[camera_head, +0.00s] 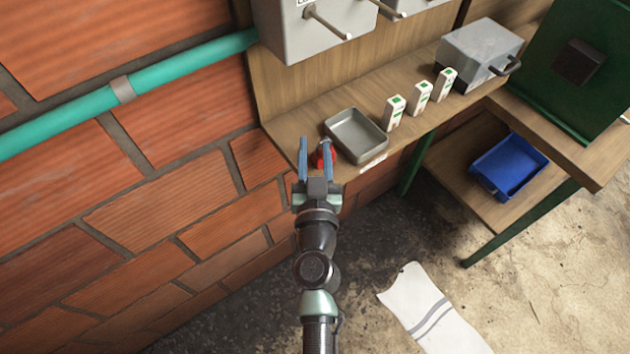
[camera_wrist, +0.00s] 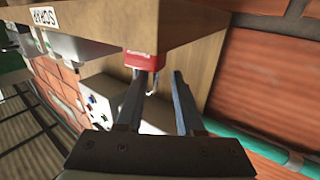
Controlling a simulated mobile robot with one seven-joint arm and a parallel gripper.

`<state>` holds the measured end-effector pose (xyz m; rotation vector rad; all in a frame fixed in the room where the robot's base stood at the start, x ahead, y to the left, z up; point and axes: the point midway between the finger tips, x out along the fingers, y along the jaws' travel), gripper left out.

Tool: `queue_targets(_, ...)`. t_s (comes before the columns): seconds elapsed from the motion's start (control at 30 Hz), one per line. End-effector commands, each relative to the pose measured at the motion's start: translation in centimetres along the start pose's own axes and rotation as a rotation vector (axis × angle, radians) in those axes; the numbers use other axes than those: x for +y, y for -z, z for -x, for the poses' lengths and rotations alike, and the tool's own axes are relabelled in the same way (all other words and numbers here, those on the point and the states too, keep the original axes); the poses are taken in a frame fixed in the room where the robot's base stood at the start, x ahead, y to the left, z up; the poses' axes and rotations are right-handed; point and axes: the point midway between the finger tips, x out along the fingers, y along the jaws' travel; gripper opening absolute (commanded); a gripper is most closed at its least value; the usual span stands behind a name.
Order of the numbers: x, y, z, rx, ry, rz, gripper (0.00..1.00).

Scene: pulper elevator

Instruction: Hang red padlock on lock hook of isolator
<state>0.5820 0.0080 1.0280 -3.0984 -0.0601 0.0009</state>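The red padlock (camera_head: 321,158) is on the left end of the wooden shelf, just left of the grey tray. In the head view it shows between the two blue fingers of my gripper (camera_head: 315,146), partly covered by the right finger. My gripper is open, with a gap between the fingers. In the wrist view, which looks upside down, the red padlock (camera_wrist: 143,61) is beyond the fingertips (camera_wrist: 160,76), nearer the left one, with its shackle towards the gap. Contact cannot be told. A grey box with a rod (camera_head: 310,30) on the wall panel may be the isolator; its lock hook cannot be made out.
A grey tray (camera_head: 356,136) and several white cartons (camera_head: 419,100) stand on the wooden shelf (camera_head: 290,128), with a grey case (camera_head: 478,56) farther right. A brick wall with a green pipe (camera_head: 180,70) is on the left. A blue bin (camera_head: 509,166) is lower right.

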Motion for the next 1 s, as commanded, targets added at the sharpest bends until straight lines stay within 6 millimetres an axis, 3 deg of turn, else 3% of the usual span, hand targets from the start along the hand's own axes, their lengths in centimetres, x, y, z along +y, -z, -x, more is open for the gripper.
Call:
queue_targets(0.6,-0.2,-0.3,10.8,-0.002,0.000,0.002,0.36)
queue_targets(0.8,-0.2,-0.1,12.6,-0.001,0.000,0.002,0.36)
queue_targets(1.0,-0.2,0.0,13.0,0.000,0.000,0.001,0.36)
